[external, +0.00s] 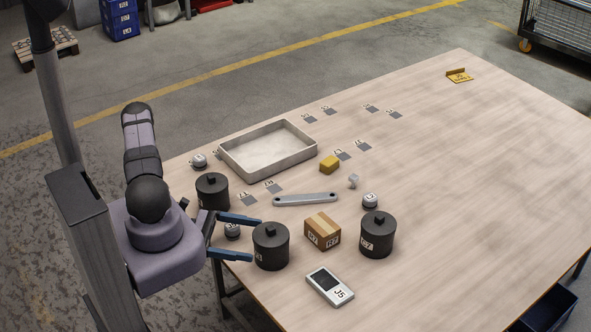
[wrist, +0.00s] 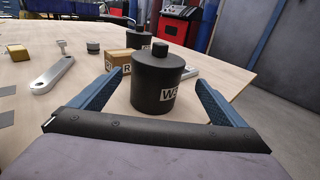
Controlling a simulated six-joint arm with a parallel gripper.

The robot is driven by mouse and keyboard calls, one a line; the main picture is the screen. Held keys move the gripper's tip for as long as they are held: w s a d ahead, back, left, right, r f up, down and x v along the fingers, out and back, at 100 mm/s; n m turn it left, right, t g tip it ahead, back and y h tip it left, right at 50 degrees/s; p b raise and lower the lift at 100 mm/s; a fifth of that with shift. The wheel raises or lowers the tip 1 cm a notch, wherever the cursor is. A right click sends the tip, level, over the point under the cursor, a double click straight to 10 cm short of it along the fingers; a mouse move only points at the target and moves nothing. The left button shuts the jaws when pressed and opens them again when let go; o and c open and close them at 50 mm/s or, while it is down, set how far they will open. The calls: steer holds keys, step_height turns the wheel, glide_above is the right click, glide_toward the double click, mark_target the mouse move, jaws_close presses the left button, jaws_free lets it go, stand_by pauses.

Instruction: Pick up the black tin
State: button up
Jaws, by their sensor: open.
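Three black lidded tins stand upright on the table. The nearest tin (external: 271,247) is right at my gripper (external: 254,239), and it fills the middle of the wrist view (wrist: 157,85) with a white label starting with W. My gripper is open, with one blue finger on each side of this tin in the wrist view (wrist: 154,84) and gaps showing between. How deep the tin sits between the fingers is hard to tell. A second tin (external: 377,235) stands to the right, and a third tin (external: 212,192) stands to the left, beyond the fingers.
A cardboard box (external: 323,232) stands just right of the nearest tin. A grey device (external: 330,286) lies in front, a wrench (external: 305,199) behind. A shallow tray (external: 268,150) is farther back. The right table side is clear.

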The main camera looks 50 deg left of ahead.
mark_target(272, 238)
steer(key=shift+d+r+t, duration=0.1)
steer(key=shift+r+t, duration=0.05)
steer(key=shift+t, duration=0.35)
steer(key=shift+x, duration=1.05)
steer(key=shift+x, duration=2.55)
steer(key=shift+w+a+r, duration=0.1)
steer(key=shift+w+a, duration=0.05)
steer(key=shift+a, duration=0.05)
steer(key=c, duration=1.3)
steer(key=shift+r, duration=0.2)
step_height(272, 238, up, 10)
steer(key=p, duration=0.8)
steer(key=shift+f+p, duration=0.15)
steer(key=shift+p, duration=0.2)
